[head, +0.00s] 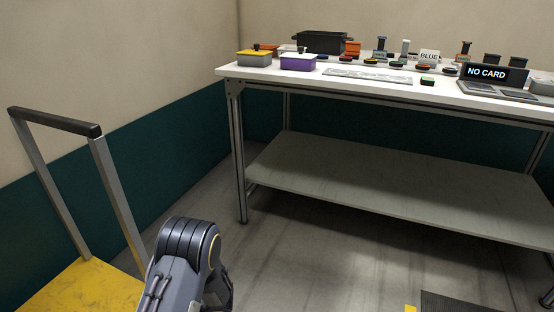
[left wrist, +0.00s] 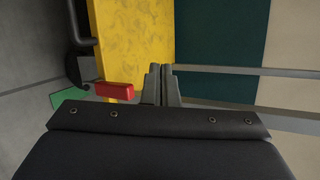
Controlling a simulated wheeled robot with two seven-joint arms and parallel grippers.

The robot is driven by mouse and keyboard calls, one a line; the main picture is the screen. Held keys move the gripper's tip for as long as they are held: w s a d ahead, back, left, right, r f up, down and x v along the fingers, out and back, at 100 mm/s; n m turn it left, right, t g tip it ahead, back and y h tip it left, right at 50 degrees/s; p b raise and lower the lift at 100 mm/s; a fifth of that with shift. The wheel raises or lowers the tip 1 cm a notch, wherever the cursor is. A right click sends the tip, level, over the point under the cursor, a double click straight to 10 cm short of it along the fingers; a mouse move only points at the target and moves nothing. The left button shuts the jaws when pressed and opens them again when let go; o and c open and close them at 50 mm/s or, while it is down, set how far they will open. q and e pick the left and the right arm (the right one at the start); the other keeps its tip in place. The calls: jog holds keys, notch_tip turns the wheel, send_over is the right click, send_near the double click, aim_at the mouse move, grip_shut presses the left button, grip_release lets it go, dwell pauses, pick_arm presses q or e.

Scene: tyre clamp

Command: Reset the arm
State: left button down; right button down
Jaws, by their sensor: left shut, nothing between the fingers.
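My left arm shows at the bottom of the head view as a dark grey elbow-like link, and its gripper is outside that view. In the left wrist view my left gripper (left wrist: 160,72) has its two grey fingers together with nothing between them. Beyond the fingers are the yellow deck of a cart (left wrist: 130,35) and its metal rails. A red block-like part (left wrist: 115,90) shows just left of the fingers; I cannot tell its distance from them. My right gripper is in neither view.
The yellow cart (head: 85,290) with its upright handle (head: 55,122) stands at the left. A white workbench (head: 300,75) with a grey lower shelf (head: 380,185) stands at the back right. It bears boxes, several small parts and a "NO CARD" display (head: 488,73).

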pick_arm(q)
jog(key=s+d+r+n+g+h, duration=0.25)
jog(key=s+r+n+h, duration=0.25)
jog(key=s+r+h, duration=0.55)
jog(key=s+d+r+t+h, duration=0.7)
jog(key=s+d+r, duration=0.4)
jog(key=s+r, duration=0.3)
notch_tip(320, 180, up, 35)
jog(key=p, duration=3.3)
jog(key=shift+w+p, duration=0.35)
jog(key=shift+w, duration=0.05)
jog(key=shift+a+f, duration=0.1)
jog(key=shift+f, duration=0.05)
jog(key=shift+n, duration=0.3)
